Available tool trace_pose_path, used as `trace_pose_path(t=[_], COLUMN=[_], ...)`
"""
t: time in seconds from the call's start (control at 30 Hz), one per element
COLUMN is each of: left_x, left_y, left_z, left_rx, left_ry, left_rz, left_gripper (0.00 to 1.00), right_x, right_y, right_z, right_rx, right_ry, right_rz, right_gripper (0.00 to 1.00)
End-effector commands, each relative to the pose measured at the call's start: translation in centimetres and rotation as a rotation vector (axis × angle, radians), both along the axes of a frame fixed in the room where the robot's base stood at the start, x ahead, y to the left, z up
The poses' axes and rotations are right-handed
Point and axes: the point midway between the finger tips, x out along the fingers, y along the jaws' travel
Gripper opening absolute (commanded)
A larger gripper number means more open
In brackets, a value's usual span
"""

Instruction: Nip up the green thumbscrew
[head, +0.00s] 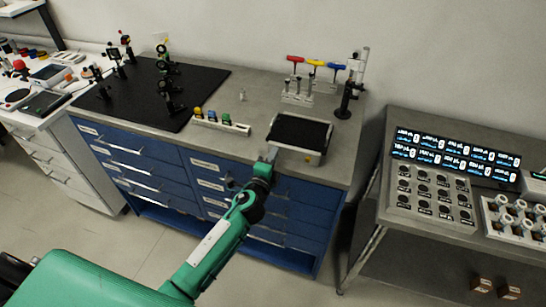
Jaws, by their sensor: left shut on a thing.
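A white rack (221,125) on the bench top holds small colored pieces. The green piece (211,116) sits in it between a yellow one (198,112) and a blue one (225,119). They are too small to tell whether one is a thumbscrew. My left gripper (269,152) is at the bench's front edge, by the left front corner of a black-topped tray (300,133). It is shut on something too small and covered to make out. It is to the right of the rack and apart from it. My right gripper is out of view.
A black board (130,101) with optical mounts (165,80) covers the bench's left part. A stand with red, yellow and blue T-handled tools (297,98) and a dark post (345,100) are behind the tray. A control panel (435,195) stands on a separate right table.

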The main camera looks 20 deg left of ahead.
Motion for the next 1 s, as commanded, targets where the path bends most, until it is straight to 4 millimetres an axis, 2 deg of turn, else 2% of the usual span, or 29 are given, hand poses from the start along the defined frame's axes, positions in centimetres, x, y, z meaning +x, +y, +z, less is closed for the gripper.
trace_pose_path(t=[0.4,0.97,1.0], left_x=[-0.03,-0.05,-0.05], left_y=[-0.03,-0.04,-0.04], left_z=[-0.11,-0.18,-0.18], left_rx=[0.198,0.228,0.228], left_ry=[-0.005,-0.005,-0.005], left_rz=[-0.001,-0.001,-0.001], left_gripper=[0.00,0.00,0.19], right_x=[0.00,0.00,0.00], right_y=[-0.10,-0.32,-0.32], right_z=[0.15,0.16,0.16], right_rx=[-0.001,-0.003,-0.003], right_ry=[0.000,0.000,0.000], right_rz=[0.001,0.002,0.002], right_gripper=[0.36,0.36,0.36])
